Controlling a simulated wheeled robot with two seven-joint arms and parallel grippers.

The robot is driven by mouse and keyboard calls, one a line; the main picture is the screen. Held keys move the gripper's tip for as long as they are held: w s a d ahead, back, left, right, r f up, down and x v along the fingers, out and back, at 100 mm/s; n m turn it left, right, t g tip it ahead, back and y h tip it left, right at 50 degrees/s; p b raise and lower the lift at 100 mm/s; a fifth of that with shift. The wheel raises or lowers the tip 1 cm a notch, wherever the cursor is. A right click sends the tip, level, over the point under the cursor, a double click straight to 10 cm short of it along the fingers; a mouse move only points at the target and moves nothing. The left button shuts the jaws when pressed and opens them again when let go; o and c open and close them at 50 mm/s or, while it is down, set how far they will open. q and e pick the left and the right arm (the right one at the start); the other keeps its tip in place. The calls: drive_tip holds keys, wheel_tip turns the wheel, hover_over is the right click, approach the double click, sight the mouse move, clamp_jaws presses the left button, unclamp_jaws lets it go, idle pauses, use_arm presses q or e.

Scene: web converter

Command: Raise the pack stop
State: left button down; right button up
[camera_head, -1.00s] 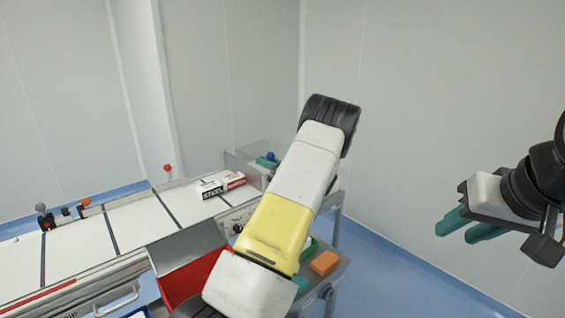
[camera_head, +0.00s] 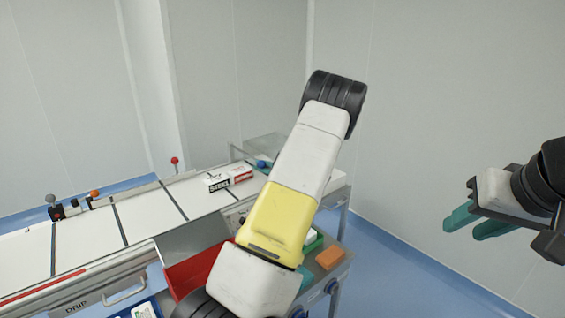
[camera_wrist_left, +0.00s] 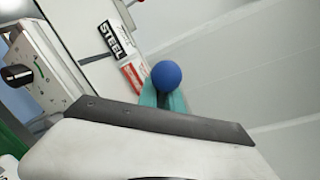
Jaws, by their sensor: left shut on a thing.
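A round blue knob (camera_wrist_left: 166,75) sits between the teal fingers of my left gripper (camera_wrist_left: 163,98) in the left wrist view. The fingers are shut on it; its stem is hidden. In the head view the blue knob (camera_head: 262,163) shows small at the machine's far end, beside a clear guard (camera_head: 262,147). My left arm hides most of that gripper and the parts around it. White, black and red packs marked STEEL (camera_head: 218,183) lie on the white bed just left of the knob. My right gripper (camera_head: 476,223) is open and empty, in the air at the right.
A red-knobbed lever (camera_head: 175,160) stands at the bed's back edge, and grey and orange knobs (camera_head: 93,194) are at the left. A red bin (camera_head: 195,272) and an orange block (camera_head: 330,256) are at the front. The blue floor at right is clear.

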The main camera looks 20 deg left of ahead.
use_arm(q)
drive_tip(key=shift+s+a+f+n+t+h, duration=0.1)
drive_tip(key=shift+s+f+n+t+h, duration=0.1)
drive_tip(key=shift+f+n, duration=0.45)
drive_tip(key=shift+s+a+f+n+t+h, duration=0.15)
drive_tip(key=shift+f+n, duration=0.25)
drive_tip(key=shift+n, duration=0.5)
drive_tip(key=shift+s+a+f+n+t+h, duration=0.1)
drive_tip(key=shift+s+f+n+t+h, duration=0.1)
drive_tip(key=shift+f+n, duration=0.45)
drive_tip(key=shift+d, duration=0.1)
drive_tip(key=c, duration=1.5)
unclamp_jaws()
drive_tip(key=shift+r, duration=0.1)
drive_tip(key=v, duration=0.7)
drive_tip(key=shift+s+d, duration=0.15)
drive_tip(key=shift+d, duration=0.15)
drive_tip(key=shift+r, duration=0.1)
drive_tip(key=shift+s, duration=0.1)
